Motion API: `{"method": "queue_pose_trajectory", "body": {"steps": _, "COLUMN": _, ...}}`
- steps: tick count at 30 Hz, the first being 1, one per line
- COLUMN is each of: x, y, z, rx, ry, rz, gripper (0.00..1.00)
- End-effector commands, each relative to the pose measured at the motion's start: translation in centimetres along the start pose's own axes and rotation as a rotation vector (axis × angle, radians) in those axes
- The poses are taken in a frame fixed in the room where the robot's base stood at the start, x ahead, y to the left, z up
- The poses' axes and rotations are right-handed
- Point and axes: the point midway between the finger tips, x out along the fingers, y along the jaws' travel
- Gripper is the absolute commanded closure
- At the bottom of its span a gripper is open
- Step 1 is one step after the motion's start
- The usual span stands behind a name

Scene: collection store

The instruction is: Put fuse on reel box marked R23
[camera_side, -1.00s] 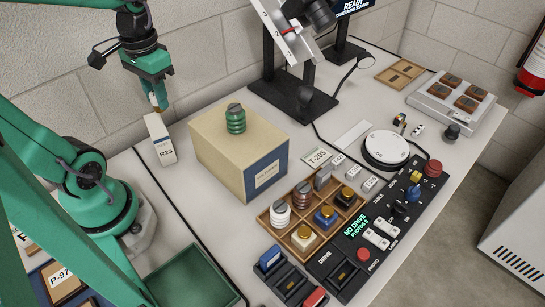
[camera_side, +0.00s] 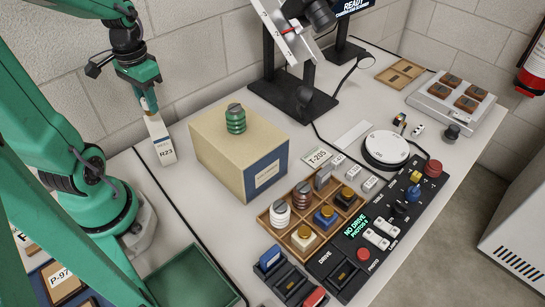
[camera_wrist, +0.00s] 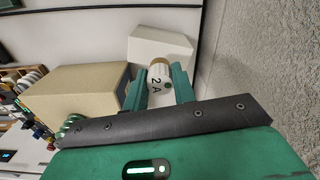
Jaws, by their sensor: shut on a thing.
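The fuse (camera_wrist: 157,88) is a short pale cylinder marked 2 A with a brass-coloured cap. My gripper (camera_wrist: 160,92) is shut on it, a finger on each side. In the side view my gripper (camera_side: 149,106) hangs at the top of the white reel box marked R23 (camera_side: 166,150). Only a small brass end of the fuse shows there, and I cannot tell whether it touches the box. The box stands upright near the wall. It also shows in the wrist view (camera_wrist: 160,45), just beyond the fuse.
A large tan box (camera_side: 240,155) with a green ribbed piece (camera_side: 235,120) on it stands right of the reel box. A green tray (camera_side: 192,275) lies in front. A wooden compartment tray (camera_side: 310,212) and control panel (camera_side: 372,240) are further right. The wall is close behind.

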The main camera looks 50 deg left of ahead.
Motion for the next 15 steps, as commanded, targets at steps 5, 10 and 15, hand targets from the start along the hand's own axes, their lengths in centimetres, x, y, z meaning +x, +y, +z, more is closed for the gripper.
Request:
{"method": "queue_pose_trajectory", "body": {"steps": 5, "x": 2.0, "y": 0.1, "z": 0.1, "rx": 0.0, "ry": -0.004, "rz": 0.002, "gripper": 0.96}}
{"method": "queue_pose_trajectory", "body": {"steps": 10, "x": 3.3, "y": 0.1, "z": 0.1, "rx": 0.0, "ry": -0.003, "rz": 0.001, "gripper": 0.96}}
{"method": "queue_pose_trajectory", "body": {"steps": 15, "x": 3.3, "y": 0.0, "z": 0.0, "rx": 0.0, "ry": 0.0, "rz": 0.0, "gripper": 0.96}}
